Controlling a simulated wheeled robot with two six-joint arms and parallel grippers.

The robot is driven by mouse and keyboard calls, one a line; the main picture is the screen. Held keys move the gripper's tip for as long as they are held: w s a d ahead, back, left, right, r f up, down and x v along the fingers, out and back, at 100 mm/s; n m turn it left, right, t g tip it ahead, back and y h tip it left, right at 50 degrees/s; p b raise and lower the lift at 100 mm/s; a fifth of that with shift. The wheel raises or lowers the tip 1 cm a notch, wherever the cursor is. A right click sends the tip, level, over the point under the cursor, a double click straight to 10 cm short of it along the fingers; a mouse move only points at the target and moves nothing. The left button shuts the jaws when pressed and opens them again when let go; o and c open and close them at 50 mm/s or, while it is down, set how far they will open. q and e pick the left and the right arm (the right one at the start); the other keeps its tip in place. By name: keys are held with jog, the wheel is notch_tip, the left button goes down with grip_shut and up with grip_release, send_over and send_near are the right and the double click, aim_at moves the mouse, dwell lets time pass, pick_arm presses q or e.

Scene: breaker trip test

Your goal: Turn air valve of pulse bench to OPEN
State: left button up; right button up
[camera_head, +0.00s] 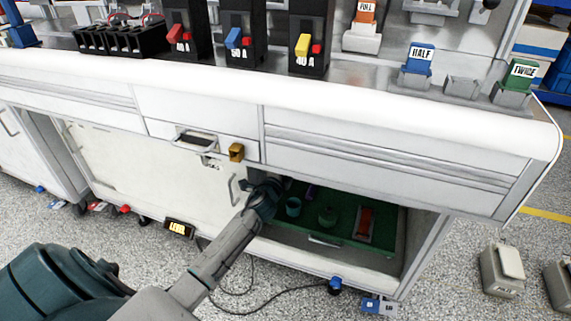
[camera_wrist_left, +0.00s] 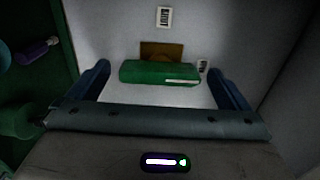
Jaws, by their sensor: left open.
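The pulse bench (camera_head: 200,75) stands across the head view, with an open bay under its top. My left gripper (camera_head: 270,187) reaches into the left side of this bay. In the left wrist view a green bar-shaped handle (camera_wrist_left: 158,72), which looks like the air valve's, lies crosswise in front of a brown plate (camera_wrist_left: 162,48) on a pale wall. My left gripper's two blue fingers (camera_wrist_left: 158,80) are open, one at each end of the handle, with gaps visible. A small label (camera_wrist_left: 164,16) is above the handle and another (camera_wrist_left: 202,66) is at its right. Their words are not clearly readable. My right gripper is not in view.
A green tray (camera_head: 385,250) with a cup (camera_head: 293,207), a round green item (camera_head: 327,216) and a red item (camera_head: 364,222) sits in the bay, right of the gripper. A yellow-brown block (camera_head: 236,152) juts from the bench front. A cable (camera_head: 250,290) lies on the floor.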

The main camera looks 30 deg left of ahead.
pick_arm(q)
jog(key=v, duration=1)
jog(key=shift+s, duration=0.35)
jog(key=shift+d, duration=0.15)
